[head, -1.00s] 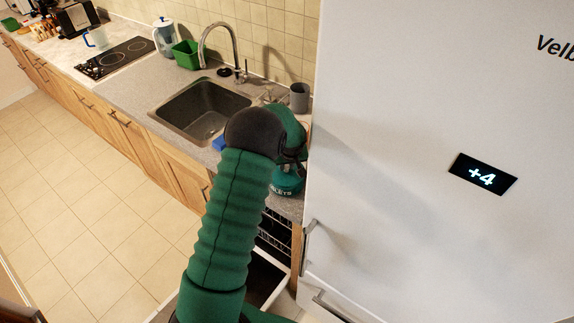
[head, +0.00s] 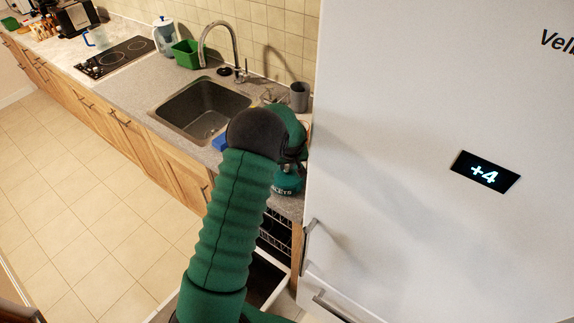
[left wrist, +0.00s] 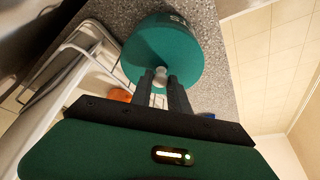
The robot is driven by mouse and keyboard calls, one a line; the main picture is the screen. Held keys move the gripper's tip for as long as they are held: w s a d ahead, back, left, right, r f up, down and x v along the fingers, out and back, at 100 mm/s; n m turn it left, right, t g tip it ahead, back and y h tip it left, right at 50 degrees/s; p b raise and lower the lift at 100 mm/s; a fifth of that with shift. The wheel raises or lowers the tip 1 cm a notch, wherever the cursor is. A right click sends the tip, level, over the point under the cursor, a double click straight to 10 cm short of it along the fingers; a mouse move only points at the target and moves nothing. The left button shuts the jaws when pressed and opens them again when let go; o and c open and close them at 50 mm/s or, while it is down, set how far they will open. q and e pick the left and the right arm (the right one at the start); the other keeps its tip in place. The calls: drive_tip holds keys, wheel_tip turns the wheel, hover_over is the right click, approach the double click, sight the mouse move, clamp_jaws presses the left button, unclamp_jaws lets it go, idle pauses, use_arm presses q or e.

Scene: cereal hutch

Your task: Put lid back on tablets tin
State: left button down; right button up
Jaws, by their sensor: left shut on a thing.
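The teal tablets tin (head: 288,185) stands on the counter beside the fridge, partly hidden by my arm. Part of its white lettering shows. In the left wrist view, the teal round lid (left wrist: 150,58) has a pale knob (left wrist: 160,76), with the tin's lettering (left wrist: 179,19) beyond it. My left gripper (left wrist: 166,84) is shut on the knob. In the head view my left gripper (head: 291,158) is at the top of the tin, mostly behind my wrist. I cannot tell whether the lid is fully seated or slightly raised. My right gripper is out of view.
The sink (head: 203,108) lies left of the tin, with a blue item (head: 219,143) by its front edge. A grey cup (head: 299,97) stands behind. The tall white fridge (head: 420,120) closes off the right. A wire rack (head: 275,235) shows below the counter.

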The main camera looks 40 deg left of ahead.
use_arm(q)
drive_tip(key=c, duration=0.7)
unclamp_jaws()
drive_tip(key=shift+r+p, duration=2.25)
drive_tip(key=shift+r, duration=1.25)
clamp_jaws()
